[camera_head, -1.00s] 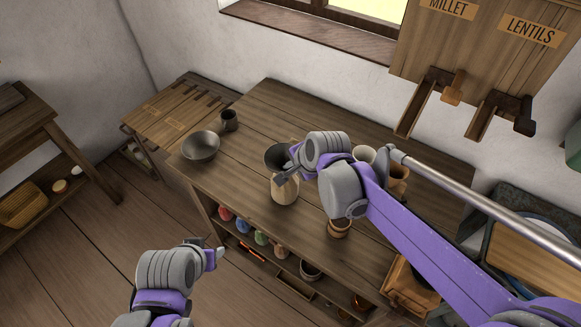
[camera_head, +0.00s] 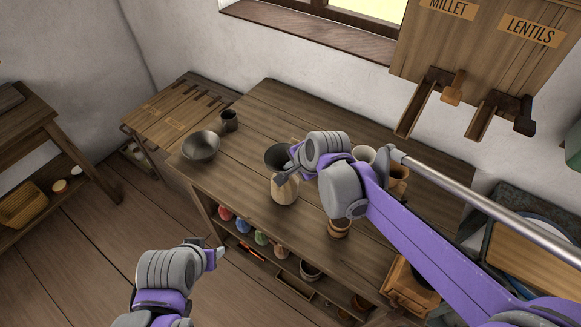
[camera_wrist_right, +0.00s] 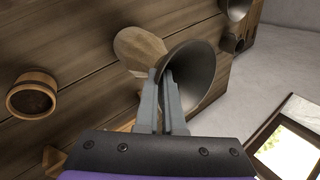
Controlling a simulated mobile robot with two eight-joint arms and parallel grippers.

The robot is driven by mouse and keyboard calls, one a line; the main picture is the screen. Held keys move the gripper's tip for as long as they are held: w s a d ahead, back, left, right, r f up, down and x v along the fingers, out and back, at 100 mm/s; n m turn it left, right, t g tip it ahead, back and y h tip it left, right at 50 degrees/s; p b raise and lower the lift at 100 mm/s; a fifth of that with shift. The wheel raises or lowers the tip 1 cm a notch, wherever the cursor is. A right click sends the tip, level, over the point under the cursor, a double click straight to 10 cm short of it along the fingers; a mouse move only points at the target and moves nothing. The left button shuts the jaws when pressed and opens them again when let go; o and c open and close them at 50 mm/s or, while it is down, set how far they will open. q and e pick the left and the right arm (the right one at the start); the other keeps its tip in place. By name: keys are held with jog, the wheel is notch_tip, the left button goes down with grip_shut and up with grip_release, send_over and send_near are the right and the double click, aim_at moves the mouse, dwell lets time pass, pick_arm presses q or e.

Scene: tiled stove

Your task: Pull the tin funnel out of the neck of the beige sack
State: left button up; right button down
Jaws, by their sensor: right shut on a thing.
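The beige sack (camera_head: 285,191) stands on the wooden table near its front edge. It also shows in the right wrist view (camera_wrist_right: 137,48). The dark grey tin funnel (camera_head: 276,156) is at the top of the sack, its wide mouth facing up. In the right wrist view the funnel (camera_wrist_right: 203,72) has its narrow side toward the sack; the gripper hides whether its spout is inside the neck. My right gripper (camera_head: 284,177) is shut on the funnel, and its fingers (camera_wrist_right: 165,85) press at the funnel's side. My left gripper (camera_head: 219,252) is apart, in front of the table; its jaw opening is unclear.
A grey bowl (camera_head: 200,146) and dark mug (camera_head: 229,120) stand at the table's left. The table's back left is clear.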

pick_arm(q)
jog(key=shift+r, duration=0.1)
pick_arm(e)
jog(key=shift+r, duration=0.15)
dwell(0.3)
pick_arm(q)
jog(key=shift+t, duration=0.3)
jog(key=shift+w+r+p, duration=0.35)
jog(key=shift+r+p, duration=0.1)
jog(key=shift+r, duration=0.2)
jog(key=shift+w+r+p, duration=0.4)
jog(key=shift+r+p, duration=0.1)
jog(key=shift+r, duration=0.2)
jog(key=shift+w+r+p, duration=0.35)
jog(key=shift+r+p, duration=0.1)
jog(key=shift+r, duration=0.2)
pick_arm(e)
jog(key=shift+r, duration=2.85)
pick_arm(q)
jog(key=shift+r, duration=0.1)
pick_arm(e)
jog(key=shift+r, duration=0.1)
